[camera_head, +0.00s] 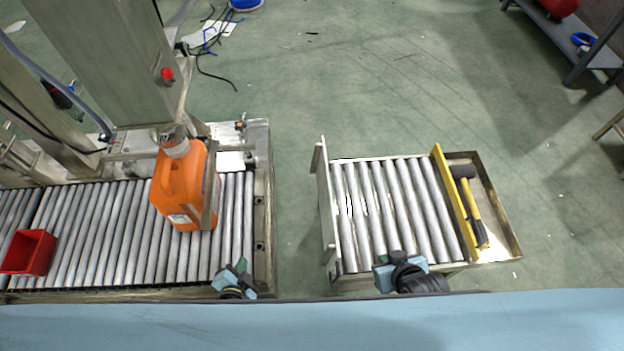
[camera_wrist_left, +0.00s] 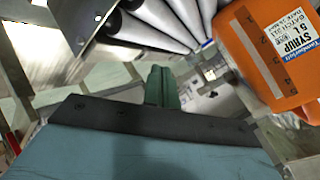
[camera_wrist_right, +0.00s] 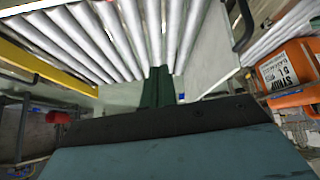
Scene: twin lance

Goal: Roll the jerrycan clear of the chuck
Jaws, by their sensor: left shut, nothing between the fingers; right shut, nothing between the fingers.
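The orange jerrycan (camera_head: 180,188) stands upright on the left roller conveyor (camera_head: 110,230). Its neck is at the grey chuck (camera_head: 174,135) under the machine column; whether they touch I cannot tell. A metal bar stands along the can's right side. The can, labelled syrup, also shows in the left wrist view (camera_wrist_left: 262,50) and the right wrist view (camera_wrist_right: 285,75). My left gripper (camera_head: 240,266) is shut and empty at the conveyor's front edge, right of and nearer than the can. My right gripper (camera_head: 382,260) is shut and empty at the front edge of the right roller table (camera_head: 395,205).
A floor gap separates the conveyor from the right roller table, which has an upright plate (camera_head: 326,205) on its left. A yellow rail (camera_head: 455,205) and a tray with a mallet (camera_head: 470,205) are on its right. A red bin (camera_head: 28,252) sits at the conveyor's left.

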